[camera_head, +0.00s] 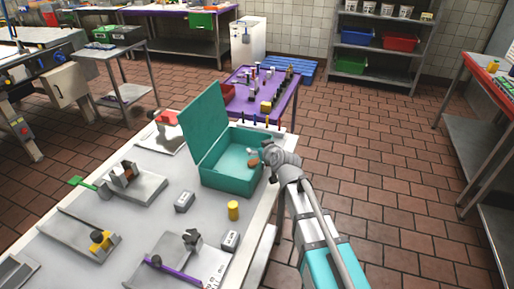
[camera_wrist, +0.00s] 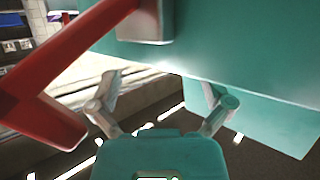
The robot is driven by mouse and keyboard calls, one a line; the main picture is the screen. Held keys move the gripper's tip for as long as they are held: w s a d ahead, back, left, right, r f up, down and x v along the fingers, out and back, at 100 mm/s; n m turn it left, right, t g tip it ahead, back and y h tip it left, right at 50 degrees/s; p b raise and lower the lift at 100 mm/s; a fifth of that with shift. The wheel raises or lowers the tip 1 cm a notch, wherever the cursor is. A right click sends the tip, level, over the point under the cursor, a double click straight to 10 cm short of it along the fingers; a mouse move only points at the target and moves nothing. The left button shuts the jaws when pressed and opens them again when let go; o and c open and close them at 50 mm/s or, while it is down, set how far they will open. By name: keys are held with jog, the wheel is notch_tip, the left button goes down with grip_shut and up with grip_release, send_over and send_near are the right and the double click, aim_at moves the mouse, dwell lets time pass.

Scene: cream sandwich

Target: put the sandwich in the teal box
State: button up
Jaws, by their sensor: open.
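The teal box (camera_head: 222,174) stands on the grey table with its lid (camera_head: 204,128) raised at the back left. A small brown piece (camera_head: 253,163), which looks like the sandwich, shows inside the box near its right wall. I cannot tell whether it rests on the box floor. My gripper (camera_head: 267,158) is open at the box's right side, close to the brown piece. In the wrist view, large teal surfaces (camera_wrist: 225,62) fill the upper right. The sandwich cannot be made out there.
A yellow cylinder (camera_head: 233,210) and small grey blocks (camera_head: 185,202) stand in front of the box. Boards with tools lie at the left and front of the table (camera_head: 150,215). A purple table (camera_head: 278,103) stands behind. A red bar (camera_wrist: 65,65) crosses the wrist view's left.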

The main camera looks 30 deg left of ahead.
jog(key=p+v, duration=0.5)
jog(key=v, duration=0.7)
jog(key=shift+r, duration=0.3)
jog(key=shift+d, duration=0.1)
dwell(0.3)
jog(key=w+d+f+m+g+h, duration=0.1)
jog(key=d+f+m+g+h, duration=0.2)
jog(key=d, duration=0.7)
jog(key=w+d+f+m+h, duration=0.15)
jog(key=d+f, duration=0.35)
jog(key=d, duration=0.5)
jog(key=s+d+f+m+g+h, duration=0.1)
jog(key=s+d+m+g+h, duration=0.1)
jog(key=d, duration=0.8)
jog(key=s+d+f+m+g+h, duration=0.2)
jog(key=s+d+m+g+h, duration=0.1)
jog(key=d, duration=0.8)
jog(key=shift+s+d+f+m+h, duration=0.25)
jog(key=shift+s+m+h, duration=0.15)
jog(key=shift+s, duration=0.5)
